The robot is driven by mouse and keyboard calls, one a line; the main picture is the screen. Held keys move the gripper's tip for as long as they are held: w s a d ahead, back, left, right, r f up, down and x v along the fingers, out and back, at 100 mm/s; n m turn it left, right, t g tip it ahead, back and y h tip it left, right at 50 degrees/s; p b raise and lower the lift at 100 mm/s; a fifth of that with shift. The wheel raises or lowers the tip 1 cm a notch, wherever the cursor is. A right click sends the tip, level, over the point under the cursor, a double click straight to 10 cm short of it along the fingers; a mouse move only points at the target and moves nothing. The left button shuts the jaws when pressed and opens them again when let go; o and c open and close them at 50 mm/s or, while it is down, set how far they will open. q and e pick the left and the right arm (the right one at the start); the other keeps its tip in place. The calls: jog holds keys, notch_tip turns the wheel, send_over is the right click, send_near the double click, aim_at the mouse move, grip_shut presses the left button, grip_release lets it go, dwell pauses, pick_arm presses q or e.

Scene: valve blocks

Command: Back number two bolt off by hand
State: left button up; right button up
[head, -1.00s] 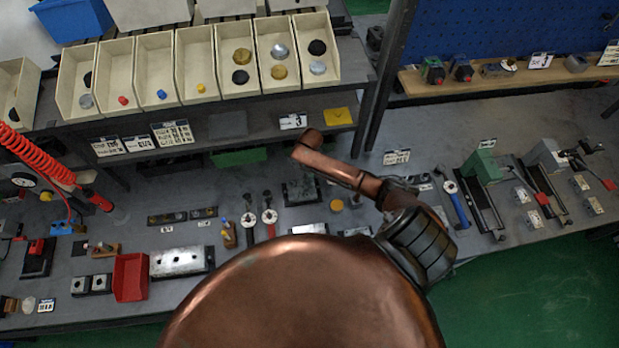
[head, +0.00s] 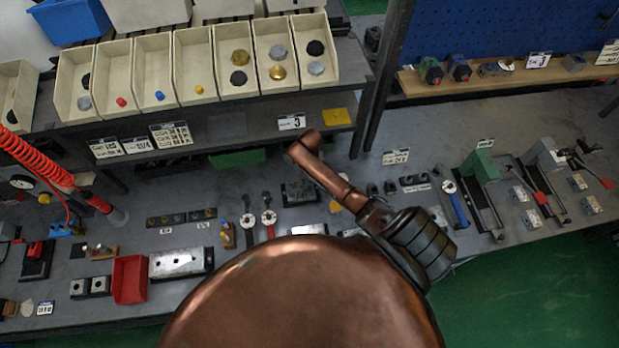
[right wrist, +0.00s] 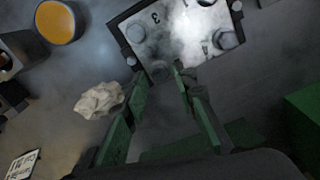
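A grey metal block (right wrist: 185,35) with bolts lies at the top of the right wrist view. I read a 3 and what looks like a 4 on it; no 2 can be made out. Contact cannot be told. In the head view the block (head: 310,229) is partly covered by my copper arm. My left gripper is not in view.
A red bin (head: 130,279) and a long metal block (head: 180,262) stand on the left of the bench. Parts bins (head: 195,65) line the shelf behind.

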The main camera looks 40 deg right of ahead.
jog(key=shift+p, duration=0.5)
dwell(0.3)
jog(key=shift+c, duration=0.7)
grip_shut()
jog(key=shift+w, duration=0.1)
jog(key=n, duration=0.9)
jog(key=shift+a+n, duration=0.15)
jog(key=shift+n, duration=0.25)
jog(key=n, duration=0.5)
jog(key=shift+a+n, duration=0.1)
jog(key=shift+n, duration=0.3)
jog(key=n, duration=0.6)
jog(key=shift+a, duration=0.1)
